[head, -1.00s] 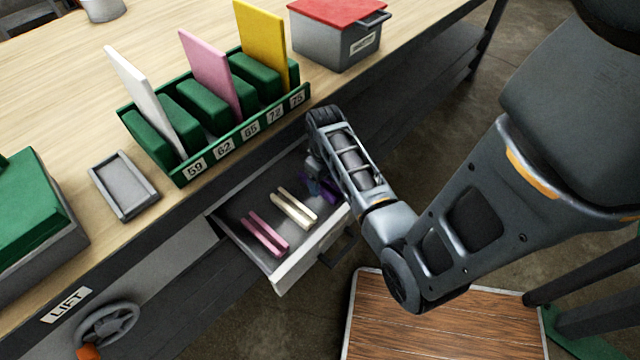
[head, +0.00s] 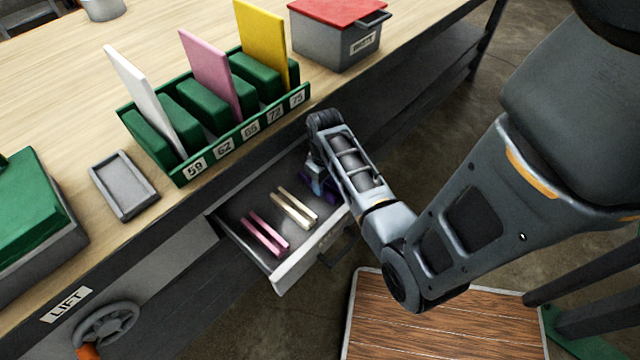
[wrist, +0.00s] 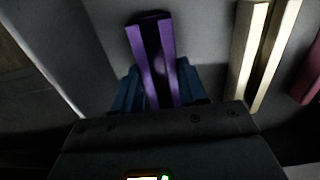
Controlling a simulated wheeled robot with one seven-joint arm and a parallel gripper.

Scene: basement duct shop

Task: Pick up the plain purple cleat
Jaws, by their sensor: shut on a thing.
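The purple cleat (wrist: 152,50) is a channel-shaped strip with a groove along it, in the wrist view. My gripper (wrist: 162,88) is shut on it, with a blue finger on each side. In the head view the purple cleat (head: 330,187) shows only in part, because my arm covers much of it. My gripper (head: 318,182) reaches down into the open drawer (head: 276,285) at its right end. I cannot tell whether the cleat is clear of the drawer floor.
Cream cleats (head: 293,208) and pink cleats (head: 265,233) lie in the drawer left of my gripper. Above stand a green rack (head: 180,178) with upright panels, a grey tray (head: 124,186) and a red-lidded box (head: 335,45). The drawer's walls surround the gripper closely.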

